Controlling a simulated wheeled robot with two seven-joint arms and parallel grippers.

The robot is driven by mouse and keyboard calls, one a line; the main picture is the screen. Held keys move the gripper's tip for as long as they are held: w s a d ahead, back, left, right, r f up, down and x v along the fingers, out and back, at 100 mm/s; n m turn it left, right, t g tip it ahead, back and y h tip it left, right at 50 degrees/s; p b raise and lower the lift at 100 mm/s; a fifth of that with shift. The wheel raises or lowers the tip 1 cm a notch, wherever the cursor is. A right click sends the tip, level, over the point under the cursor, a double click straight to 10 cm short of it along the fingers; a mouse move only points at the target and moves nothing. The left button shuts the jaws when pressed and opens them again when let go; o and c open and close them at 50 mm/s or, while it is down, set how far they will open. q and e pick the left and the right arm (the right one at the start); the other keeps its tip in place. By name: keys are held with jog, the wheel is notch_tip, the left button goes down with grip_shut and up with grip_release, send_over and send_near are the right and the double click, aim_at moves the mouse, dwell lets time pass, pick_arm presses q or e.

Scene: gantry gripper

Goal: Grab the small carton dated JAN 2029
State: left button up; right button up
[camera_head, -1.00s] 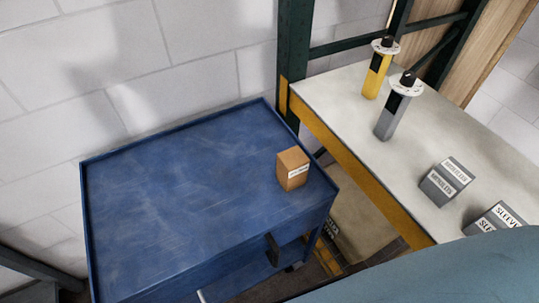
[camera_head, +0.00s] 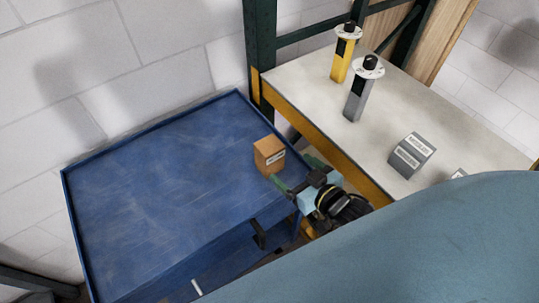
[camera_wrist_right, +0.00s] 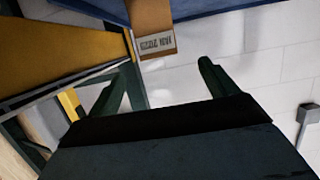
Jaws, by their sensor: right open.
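A small brown carton (camera_head: 268,158) with a white label stands on the blue cart top (camera_head: 160,190), near its right edge. In the right wrist view the carton (camera_wrist_right: 152,18) is at the top, its label upside down and too small to read surely. My right gripper (camera_head: 294,172) is open and empty, just right of and in front of the carton. Its two green fingers also show in the right wrist view (camera_wrist_right: 157,80), apart, with the carton beyond their tips. My left gripper is not in view.
A pale workbench (camera_head: 385,120) with an orange edge stands right of the cart. It holds a yellow canister (camera_head: 342,62), a grey canister (camera_head: 357,95) and a grey labelled box (camera_head: 411,156). A dark green post (camera_head: 260,50) rises behind. Most of the cart top is clear.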

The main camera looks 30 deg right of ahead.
aim_at(269, 147)
jog(key=x, duration=0.6)
jog(key=shift+w+f, duration=0.1)
jog(key=shift+w, duration=0.2)
jog(key=shift+r+b+x, duration=0.2)
jog(key=shift+b+x, duration=0.1)
jog(key=shift+x, duration=2.45)
jog(key=shift+d, duration=0.15)
jog(key=c, duration=1.2)
jog(key=shift+c, duration=0.3)
jog(key=shift+r, duration=0.1)
